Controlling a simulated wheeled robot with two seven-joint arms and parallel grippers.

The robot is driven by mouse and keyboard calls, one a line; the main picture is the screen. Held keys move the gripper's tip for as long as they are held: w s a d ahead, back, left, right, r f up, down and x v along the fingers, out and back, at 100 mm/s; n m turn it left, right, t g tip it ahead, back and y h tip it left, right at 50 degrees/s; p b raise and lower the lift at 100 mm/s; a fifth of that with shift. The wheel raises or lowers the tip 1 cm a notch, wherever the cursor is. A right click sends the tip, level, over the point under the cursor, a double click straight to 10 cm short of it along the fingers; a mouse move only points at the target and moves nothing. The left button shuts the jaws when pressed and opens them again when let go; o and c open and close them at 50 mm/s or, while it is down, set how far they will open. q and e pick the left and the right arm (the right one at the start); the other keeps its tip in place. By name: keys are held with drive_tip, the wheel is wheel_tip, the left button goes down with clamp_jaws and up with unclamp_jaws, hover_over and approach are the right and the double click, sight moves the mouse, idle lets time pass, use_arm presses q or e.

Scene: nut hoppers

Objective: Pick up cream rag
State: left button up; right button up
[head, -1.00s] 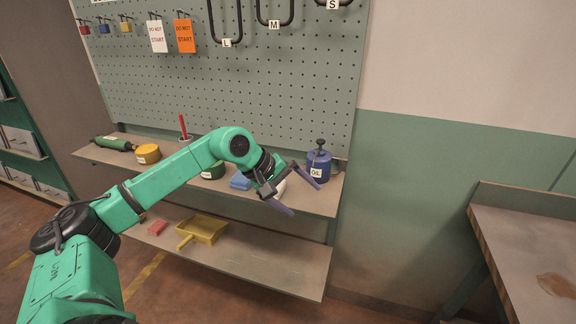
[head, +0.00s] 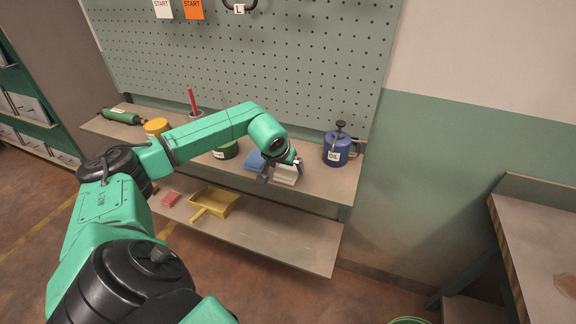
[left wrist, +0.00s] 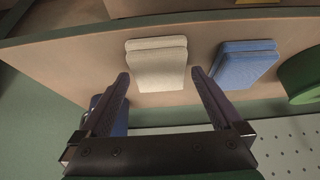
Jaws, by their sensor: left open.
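The cream rag (head: 286,174) is a folded pad lying on the upper shelf, between the blue rag and the blue oil can in the head view. In the left wrist view the cream rag (left wrist: 158,64) lies ahead of the fingers, flat on the shelf board. My left gripper (head: 283,172) is over the front of the shelf at the rag, partly covering it. In the left wrist view my left gripper (left wrist: 160,82) is open, with its two fingers spread and nothing between the tips but the view of the rag. My right gripper is not in view.
A folded blue rag (head: 255,161) lies close beside the cream one. The blue oil can (head: 337,149) stands to the right. A green container (head: 225,149) and yellow tin (head: 157,127) stand left. The lower shelf holds a yellow dustpan (head: 216,202) and red block (head: 171,199).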

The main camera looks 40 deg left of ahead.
use_arm(q)
drive_tip(key=shift+w+f, duration=0.3)
drive_tip(key=shift+f, duration=0.25)
drive_tip(key=c, duration=0.9)
drive_tip(key=shift+c, duration=1.1)
drive_tip(key=shift+r, duration=0.15)
drive_tip(key=shift+r, duration=0.3)
wheel_tip(320, 180, up, 9)
drive_tip(key=b, duration=0.2)
wheel_tip(320, 180, up, 10)
hover_over(288, 169)
drive_tip(key=shift+s+r+p, duration=0.1)
drive_tip(key=shift+s+p, duration=0.05)
drive_tip(key=shift+p, duration=0.2)
